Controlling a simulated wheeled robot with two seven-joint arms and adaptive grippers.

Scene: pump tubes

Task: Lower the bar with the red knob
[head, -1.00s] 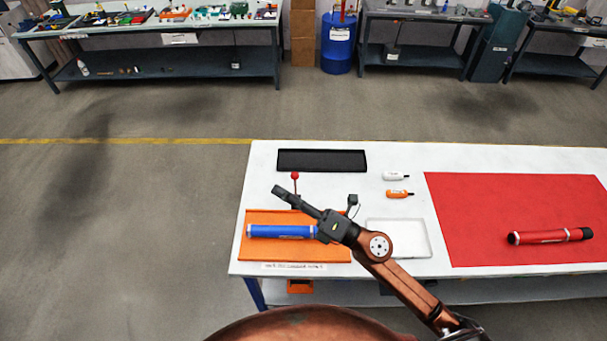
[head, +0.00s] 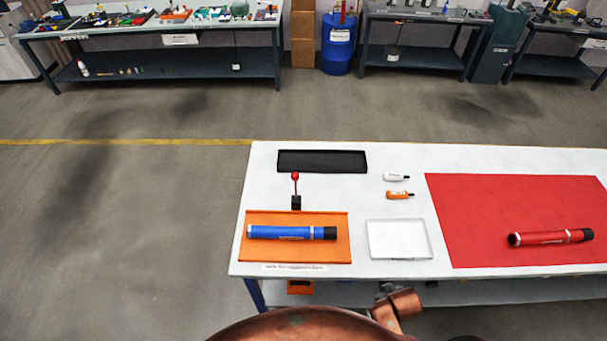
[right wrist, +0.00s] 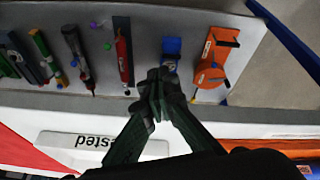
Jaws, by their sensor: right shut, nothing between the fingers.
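The bar with the red knob (head: 295,176) stands upright on a small black base (head: 296,202), just behind the orange tray (head: 340,250). A blue tube (head: 285,233) with a black end lies across that tray. My right gripper (right wrist: 158,82) shows in the right wrist view with its dark fingertips together and nothing between them. In the head view only a copper-coloured part of my arm shows at the table's front edge, away from the bar. My left gripper is in neither view.
On the white table are a black tray (head: 322,153), a white tray (head: 399,255), small white (head: 393,177) and orange (head: 397,195) bottles, and a red mat (head: 470,220) bearing a red tube (head: 550,237). The space around the bar is clear.

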